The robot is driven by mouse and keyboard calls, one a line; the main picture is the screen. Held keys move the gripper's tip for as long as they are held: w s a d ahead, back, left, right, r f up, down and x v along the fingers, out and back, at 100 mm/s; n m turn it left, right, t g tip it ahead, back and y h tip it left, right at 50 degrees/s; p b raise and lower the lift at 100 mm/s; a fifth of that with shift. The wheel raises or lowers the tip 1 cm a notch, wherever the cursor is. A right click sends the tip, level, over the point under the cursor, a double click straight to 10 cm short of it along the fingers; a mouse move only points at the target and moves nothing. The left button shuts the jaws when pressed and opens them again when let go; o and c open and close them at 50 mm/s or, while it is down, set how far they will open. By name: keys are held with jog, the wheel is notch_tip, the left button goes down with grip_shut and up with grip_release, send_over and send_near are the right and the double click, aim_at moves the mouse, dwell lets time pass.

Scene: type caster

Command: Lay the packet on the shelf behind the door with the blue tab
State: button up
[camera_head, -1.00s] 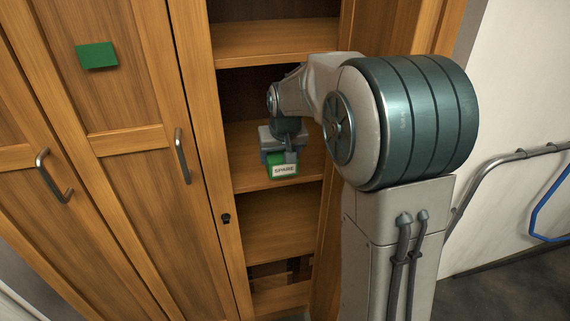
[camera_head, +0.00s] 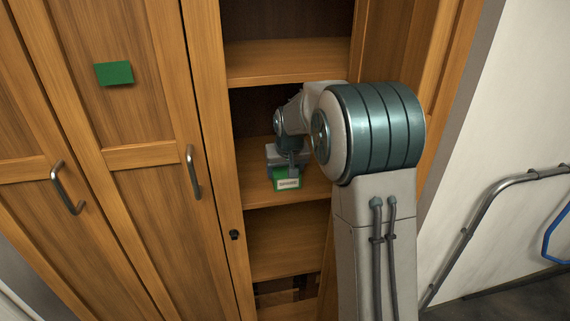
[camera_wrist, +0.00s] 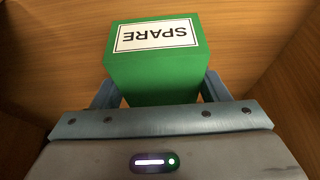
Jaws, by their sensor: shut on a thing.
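The packet is a green box (camera_head: 287,183) with a white label; it also shows in the wrist view (camera_wrist: 152,78), where the label reads SPARE. My gripper (camera_head: 288,160) is shut on it, with a finger on each side in the wrist view (camera_wrist: 160,90). The packet is inside the open cabinet, over the front part of a middle shelf (camera_head: 262,193). I cannot tell whether it touches the shelf. A closed door (camera_head: 130,125) to the left bears a green tab (camera_head: 114,73). No blue tab shows in these frames.
An upper shelf (camera_head: 285,65) is above my gripper and a lower shelf (camera_head: 285,250) below. The cabinet's left upright (camera_head: 215,110) and right-hand wood panel (camera_head: 395,45) flank my arm. A metal rail (camera_head: 470,225) with a blue item (camera_head: 555,235) is at far right.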

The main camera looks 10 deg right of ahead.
aim_at(286, 170)
jog(key=shift+r, duration=0.2)
jog(key=shift+f, duration=0.1)
jog(key=o, duration=1.9)
jog(key=shift+f, duration=0.15)
jog(key=shift+o, duration=0.2)
jog(key=shift+s+r, duration=0.15)
jog(key=shift+r, duration=0.45)
jog(key=v, duration=0.3)
jog(key=shift+s+r, duration=0.15)
jog(key=shift+r, duration=0.15)
jog(key=s+f+g+b, duration=0.1)
jog(key=s+f+g, duration=0.1)
jog(key=s, duration=3)
jog(key=shift+s+a+f, duration=0.15)
jog(key=shift+s+f, duration=0.05)
jog(key=shift+s, duration=0.1)
